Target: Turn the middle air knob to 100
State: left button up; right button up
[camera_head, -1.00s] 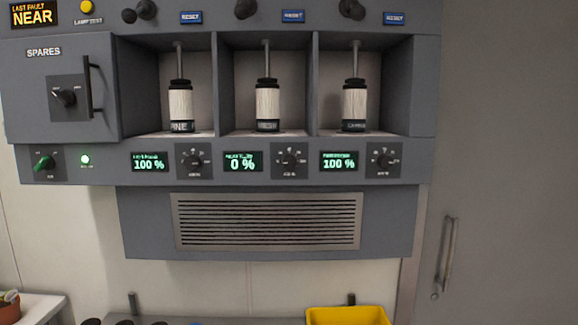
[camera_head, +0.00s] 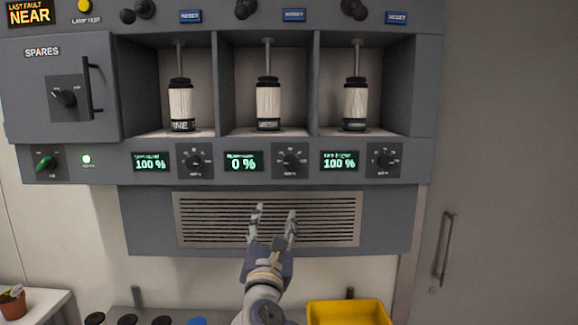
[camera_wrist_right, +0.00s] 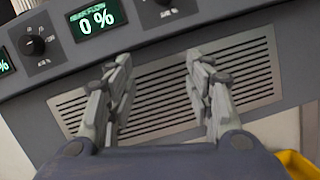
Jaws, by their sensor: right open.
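The middle air knob (camera_head: 291,160) is a black dial on a dark square plate in the row under the three bays. The middle display (camera_head: 243,162) to its left reads 0 %. My right gripper (camera_head: 273,212) is open and empty in front of the vent grille, below and slightly left of the middle knob, apart from it. In the right wrist view the open fingers (camera_wrist_right: 160,85) point toward the panel. The 0 % display (camera_wrist_right: 96,18) shows above them, and the middle knob (camera_wrist_right: 163,3) is partly cut off at the top edge. My left gripper is not in view.
The left knob (camera_head: 195,160) and right knob (camera_head: 385,160) flank the middle one, both with displays reading 100 %. Three bottles stand in the bays above. The vent grille (camera_head: 330,218) lies below. A yellow bin (camera_head: 348,313) sits at the bottom right.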

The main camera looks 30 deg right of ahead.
jog(key=h, duration=0.2)
send_near(290, 164)
jog(key=p+x, duration=0.4)
jog(key=x, duration=0.3)
jog(key=shift+s+r, duration=0.15)
jog(key=shift+w+d+r, duration=0.1)
jog(key=shift+w+d, duration=0.25)
jog(key=shift+w, duration=0.1)
jog(key=c, duration=1.1)
